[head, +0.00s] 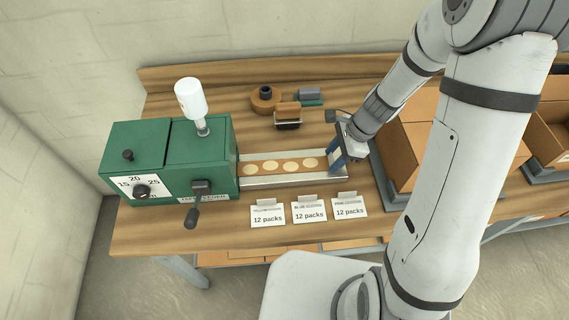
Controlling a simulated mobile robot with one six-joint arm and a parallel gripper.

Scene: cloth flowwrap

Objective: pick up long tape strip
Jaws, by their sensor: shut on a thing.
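A long brown strip (263,168) with several pale round discs lies in a metal channel that runs right from a green machine (125,152); I take it to be the long tape strip. My gripper (337,158), with blue parts at its end, is at the channel's right end. It is shut on the strip's right end, as far as I can tell. The fingertips and the grip itself are small and partly hidden by the gripper body.
Three cards reading "12 packs" (308,211) lie in front of the channel. Cardboard boxes (409,140) stand right.

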